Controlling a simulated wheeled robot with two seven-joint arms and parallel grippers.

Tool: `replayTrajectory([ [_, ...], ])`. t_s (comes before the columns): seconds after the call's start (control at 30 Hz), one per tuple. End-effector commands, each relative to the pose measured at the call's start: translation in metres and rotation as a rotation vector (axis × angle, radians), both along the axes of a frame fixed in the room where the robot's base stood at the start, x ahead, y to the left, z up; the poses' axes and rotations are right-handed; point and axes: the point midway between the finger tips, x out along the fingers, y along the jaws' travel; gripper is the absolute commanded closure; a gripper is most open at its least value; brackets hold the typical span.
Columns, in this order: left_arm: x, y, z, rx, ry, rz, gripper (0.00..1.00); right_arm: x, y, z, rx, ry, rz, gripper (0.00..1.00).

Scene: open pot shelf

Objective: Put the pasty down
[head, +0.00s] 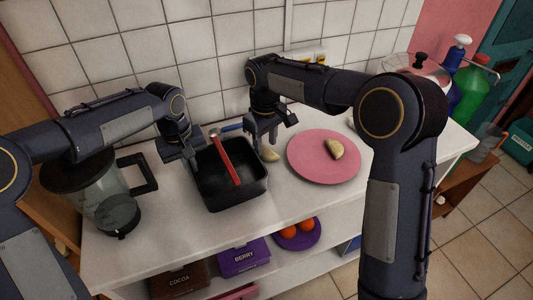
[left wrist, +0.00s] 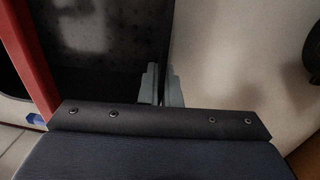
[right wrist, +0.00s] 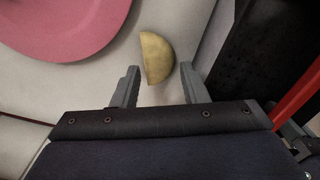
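A pale half-moon pasty (head: 269,155) lies on the white counter between the black pan (head: 231,197) and the pink plate (head: 310,168). A second pasty (head: 334,149) lies on the plate. My right gripper (head: 264,138) is above the counter pasty, pointing down. In the right wrist view its fingers (right wrist: 160,78) are open and empty, with that pasty (right wrist: 156,57) just ahead of the gap. My left gripper (head: 192,152) is at the pan's left rim. In the left wrist view its fingers (left wrist: 160,85) are close together on the pan wall (left wrist: 110,50).
A red-handled utensil (head: 225,160) leans in the pan. A glass jug (head: 105,205) stands at the left, and bottles (head: 473,85) at the back right. The shelf below holds a cocoa box (head: 180,280), a berry box (head: 243,257) and a purple plate (head: 308,240) with orange fruit.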

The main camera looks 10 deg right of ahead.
Motion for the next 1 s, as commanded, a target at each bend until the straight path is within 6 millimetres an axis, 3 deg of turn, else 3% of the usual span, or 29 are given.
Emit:
replayTrajectory([
  [0.2, 0.000, 0.000, 0.000, -0.001, 0.000, 0.000, 1.00, -0.001, -0.001, -0.029, 0.000, 0.001, 0.000, 0.60],
  [0.47, 0.000, 0.000, 0.000, -0.001, 0.000, 0.000, 1.00, 0.000, -0.001, -0.031, 0.000, 0.000, -0.001, 0.60],
  [0.7, 0.000, 0.000, 0.000, -0.001, 0.000, 0.000, 1.00, 0.000, -0.001, -0.031, 0.001, -0.001, -0.001, 0.90],
  [1.0, 0.000, 0.000, 0.001, -0.001, 0.000, 0.000, 1.00, 0.000, -0.001, -0.023, 0.001, -0.003, -0.001, 0.92],
])
